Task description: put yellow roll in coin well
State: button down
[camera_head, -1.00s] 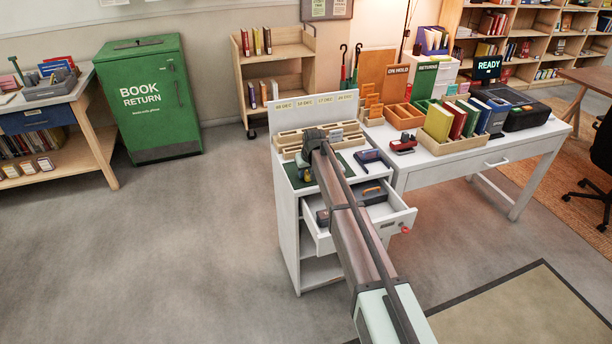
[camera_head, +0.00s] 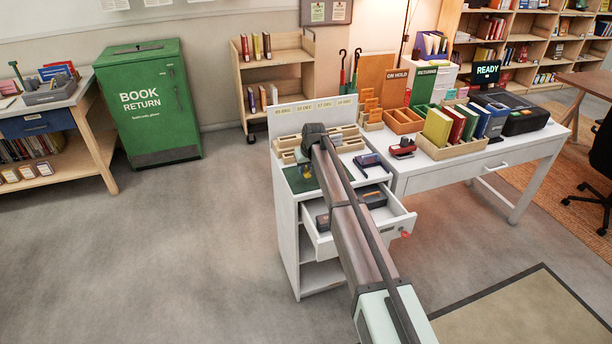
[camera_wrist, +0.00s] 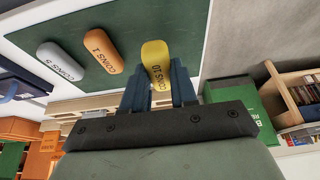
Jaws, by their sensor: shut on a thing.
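My gripper (camera_wrist: 157,92) is shut on the yellow roll (camera_wrist: 156,58), marked COINS 10, with a finger on either side. The roll is over or on a green mat (camera_wrist: 90,12); I cannot tell whether it touches. In the head view my arm's end is above the mat (camera_head: 299,181) on the white cabinet and hides most of the grip. An orange roll (camera_wrist: 103,52) marked COINS 1 and a pale roll (camera_wrist: 60,62) marked COINS 5 lie on the mat. The cabinet's drawer (camera_head: 403,222) is open, with dark items inside. I cannot make out a coin well.
A wooden slotted rack (camera_head: 352,141) stands behind the mat. A dark blue stapler-like item (camera_head: 368,160) lies right of the mat. The white desk (camera_head: 480,160) with books adjoins on the right. Floor to the left is clear.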

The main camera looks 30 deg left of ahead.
aim_at(306, 169)
notch_tip(306, 169, up, 5)
jog(key=shift+r, duration=0.1)
jog(key=s+d+m+h, duration=0.15)
jog(key=s+d, duration=0.35)
jog(key=d, duration=1.2)
jog(key=s+d+m+t, duration=0.1)
jog(key=s+d+m, duration=0.25)
jog(key=d, duration=1.35)
jog(key=s+d+m+h, duration=0.15)
jog(key=s+d, duration=0.45)
jog(key=d, duration=1.1)
jog(key=w+a+f+n+y, duration=0.15)
jog(key=w+a+f, duration=0.25)
jog(key=w, duration=0.5)
jog(key=w+a+f+n+g+y, duration=0.1)
jog(key=w+a+f+n, duration=0.25)
jog(key=a, duration=0.45)
jog(key=w+a+f+n+y, duration=0.1)
jog(key=w+a+f+n, duration=0.1)
jog(key=w+a+f, duration=0.45)
jog(key=shift+m+h, duration=0.25)
jog(key=shift+s+a+f, duration=0.2)
jog(key=shift+a+f, duration=0.1)
jog(key=shift+f, duration=0.7)
jog(key=shift+s+a+f, duration=0.2)
jog(key=shift+a+f, duration=0.1)
jog(key=shift+f, duration=0.75)
jog(key=shift+s+a+f, duration=0.2)
jog(key=shift+a+f, duration=0.1)
jog(key=shift+f, duration=0.7)
